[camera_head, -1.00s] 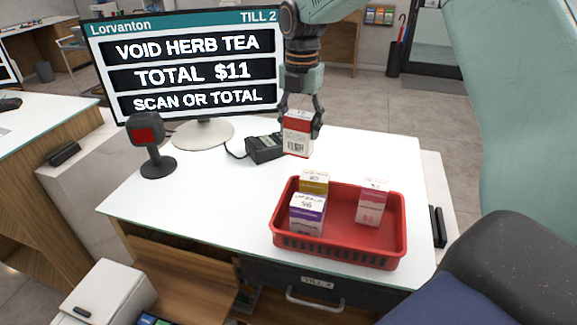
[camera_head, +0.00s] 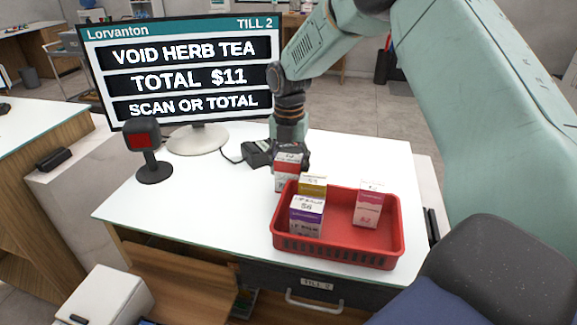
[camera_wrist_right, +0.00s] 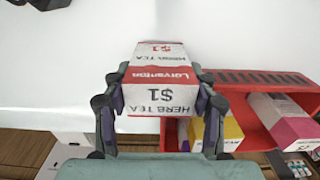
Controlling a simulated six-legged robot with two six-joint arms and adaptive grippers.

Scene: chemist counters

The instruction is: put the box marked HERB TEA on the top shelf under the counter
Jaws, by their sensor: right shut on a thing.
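The HERB TEA box (camera_head: 286,172) is white and red with a $1 mark. In the head view it is just behind the red basket's back left corner, above or on the white counter (camera_head: 200,215); I cannot tell if it touches. My right gripper (camera_head: 293,160) is shut on it. In the right wrist view the box (camera_wrist_right: 160,92) sits between both fingers of the gripper (camera_wrist_right: 160,112), its lettering upside down. Wooden shelving (camera_head: 185,280) shows under the counter at the front left. My left gripper is not in view.
A red basket (camera_head: 335,252) holds a purple-and-white lip balm box (camera_head: 307,215), a yellow box (camera_head: 313,188) and a pink box (camera_head: 368,205). A scanner (camera_head: 147,150), a till screen (camera_head: 185,70) and a card terminal (camera_head: 257,153) stand on the counter. The counter's left front is clear.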

